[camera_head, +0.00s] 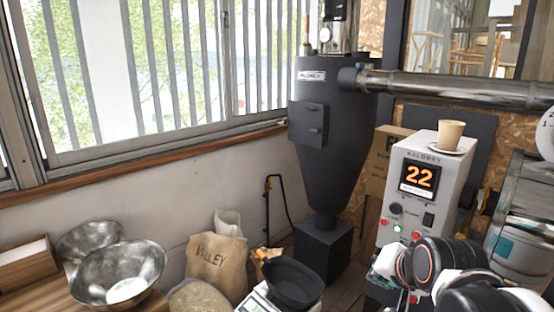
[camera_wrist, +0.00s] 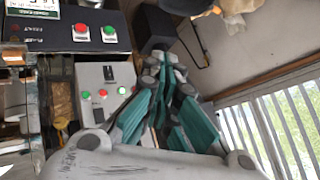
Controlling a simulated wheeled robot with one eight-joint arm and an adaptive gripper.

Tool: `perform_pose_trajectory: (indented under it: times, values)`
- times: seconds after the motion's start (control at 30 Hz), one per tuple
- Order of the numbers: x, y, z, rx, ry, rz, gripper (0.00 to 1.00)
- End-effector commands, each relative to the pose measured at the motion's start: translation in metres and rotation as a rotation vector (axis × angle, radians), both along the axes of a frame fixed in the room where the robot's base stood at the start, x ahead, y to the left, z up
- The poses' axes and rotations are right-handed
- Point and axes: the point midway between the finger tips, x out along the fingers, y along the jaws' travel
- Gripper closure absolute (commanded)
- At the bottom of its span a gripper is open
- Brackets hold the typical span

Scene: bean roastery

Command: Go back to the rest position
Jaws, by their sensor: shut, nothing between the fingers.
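My gripper (camera_wrist: 166,72) shows in the wrist view with its grey and teal fingers drawn together, shut and empty. In the head view my arm is at the lower right, in front of the white machine (camera_head: 407,178) with an orange "22" display. The fingers are hard to make out there. The machine's panel with red and green buttons also shows behind the fingers in the wrist view (camera_wrist: 103,78). I cannot tell the gap between fingers and machine.
A beige cup (camera_head: 451,133) stands on a saucer atop the machine. A black cyclone hopper (camera_head: 335,150) joins a metal pipe (camera_head: 460,90). A black pan (camera_head: 291,283) sits on a white scale at the bottom. Metal bowls (camera_head: 118,270) and a burlap sack (camera_head: 215,262) are left.

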Motion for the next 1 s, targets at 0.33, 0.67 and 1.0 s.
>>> perform_pose_trajectory:
  times: [0.33, 0.67, 1.0]
  values:
    - [-0.097, 0.016, -0.011, -0.301, 0.112, 0.334, 1.00]
    - [-0.129, 0.018, -0.019, -0.405, 0.152, 0.460, 1.00]
    - [-0.128, 0.018, -0.019, -0.405, 0.152, 0.459, 1.00]
